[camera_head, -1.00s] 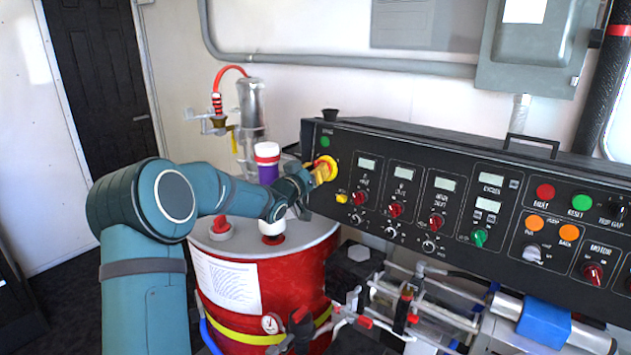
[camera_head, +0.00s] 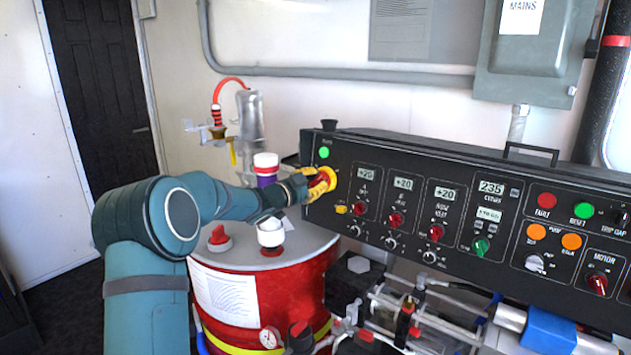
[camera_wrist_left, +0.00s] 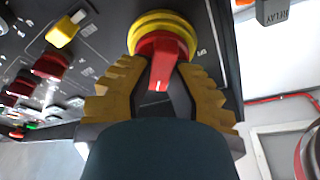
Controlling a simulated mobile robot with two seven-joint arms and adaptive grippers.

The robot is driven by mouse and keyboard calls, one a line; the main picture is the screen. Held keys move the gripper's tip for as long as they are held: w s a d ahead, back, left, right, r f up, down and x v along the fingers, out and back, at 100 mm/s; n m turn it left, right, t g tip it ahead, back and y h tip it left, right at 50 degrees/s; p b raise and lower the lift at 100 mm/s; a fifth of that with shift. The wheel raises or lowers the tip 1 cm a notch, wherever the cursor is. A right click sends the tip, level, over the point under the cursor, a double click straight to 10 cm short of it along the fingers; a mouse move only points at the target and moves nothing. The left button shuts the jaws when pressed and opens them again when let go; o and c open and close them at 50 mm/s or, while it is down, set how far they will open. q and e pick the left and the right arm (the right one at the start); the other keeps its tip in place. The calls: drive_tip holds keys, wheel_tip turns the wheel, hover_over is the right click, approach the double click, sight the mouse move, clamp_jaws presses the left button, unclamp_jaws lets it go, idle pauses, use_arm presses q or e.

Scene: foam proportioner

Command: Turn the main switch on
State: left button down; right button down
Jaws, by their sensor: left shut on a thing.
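The main switch is a red knob (camera_wrist_left: 160,62) on a yellow round base (camera_wrist_left: 163,22) at the left end of the black control panel (camera_head: 450,262). In the head view the yellow base (camera_head: 331,177) shows just beyond my left gripper (camera_head: 318,184). In the left wrist view my left gripper (camera_wrist_left: 158,85) has its yellow ridged fingers on both sides of the red knob, shut on it. A green lamp (camera_head: 323,152) above the switch is lit, and the panel displays (camera_head: 366,174) show digits. My right gripper is in no view.
A red drum (camera_head: 262,290) with a grey lid stands under my left arm, with a white-capped fitting (camera_head: 270,232) on top. Pipes and valves (camera_head: 415,310) lie below the panel. A grey box marked MAINS (camera_head: 535,48) hangs on the wall.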

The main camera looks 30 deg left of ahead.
use_arm(q)
drive_tip(key=shift+r+m+h, duration=0.2)
drive_tip(key=shift+m+h, duration=0.2)
drive_tip(key=shift+m, duration=0.4)
drive_tip(key=c, duration=0.9)
unclamp_jaws()
drive_tip(key=shift+w+f, duration=0.1)
drive_tip(key=shift+f, duration=0.05)
drive_tip(key=shift+o, duration=0.2)
drive_tip(key=v, duration=1.2)
drive_tip(key=shift+r, duration=0.3)
